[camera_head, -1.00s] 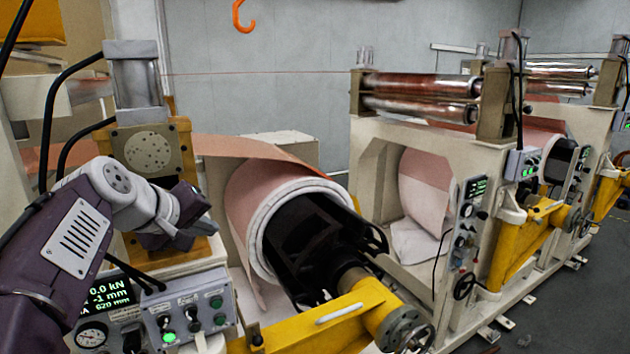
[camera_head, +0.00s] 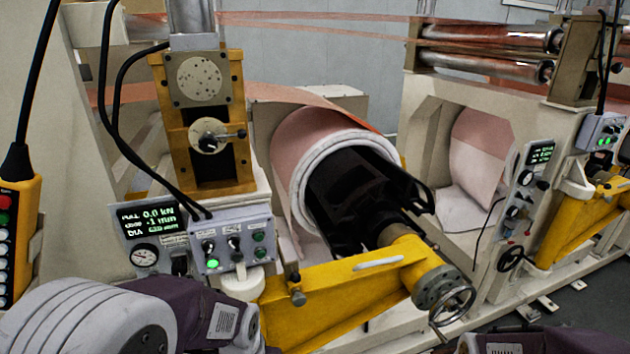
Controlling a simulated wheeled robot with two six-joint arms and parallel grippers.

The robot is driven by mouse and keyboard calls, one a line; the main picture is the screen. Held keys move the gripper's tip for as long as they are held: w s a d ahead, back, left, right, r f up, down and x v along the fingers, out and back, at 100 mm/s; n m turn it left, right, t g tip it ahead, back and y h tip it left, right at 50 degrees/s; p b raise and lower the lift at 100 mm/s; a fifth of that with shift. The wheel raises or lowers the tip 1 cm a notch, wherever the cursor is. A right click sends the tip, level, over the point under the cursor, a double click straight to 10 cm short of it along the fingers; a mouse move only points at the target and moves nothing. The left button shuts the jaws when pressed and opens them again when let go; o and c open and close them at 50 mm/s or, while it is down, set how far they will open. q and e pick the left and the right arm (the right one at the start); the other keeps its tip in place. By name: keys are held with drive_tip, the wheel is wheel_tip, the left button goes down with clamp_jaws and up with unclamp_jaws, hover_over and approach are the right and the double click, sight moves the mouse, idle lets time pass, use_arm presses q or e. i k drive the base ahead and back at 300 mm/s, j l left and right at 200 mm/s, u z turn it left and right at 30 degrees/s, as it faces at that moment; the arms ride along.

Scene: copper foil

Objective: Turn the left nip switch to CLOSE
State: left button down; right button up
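The grey control box (camera_head: 231,240) at the left machine carries a few switches, lit green lamps and green buttons. One switch (camera_head: 235,244) sits near its middle and another (camera_head: 209,247) at its left. The labels are too small to read, so I cannot tell which is the nip switch or how it is set. My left arm crosses the bottom left, just below the box; its gripper does not show. A small part of my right arm shows at the bottom right edge, without its gripper.
A display (camera_head: 149,217) and dial gauge (camera_head: 144,255) stand left of the box. A yellow swing arm (camera_head: 340,290) with a handwheel (camera_head: 452,306) reaches out right of it, below the copper roll (camera_head: 318,140). A yellow button pendant (camera_head: 20,235) hangs at far left. Black cables pass above the box.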

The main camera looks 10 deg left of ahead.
sight(207, 247)
drive_tip(key=i+l+u, duration=0.2)
drive_tip(key=u, duration=0.3)
drive_tip(key=i+l+u, duration=0.2)
drive_tip(key=l+u, duration=0.25)
drive_tip(key=i+l+u, duration=0.15)
drive_tip(key=u, duration=0.35)
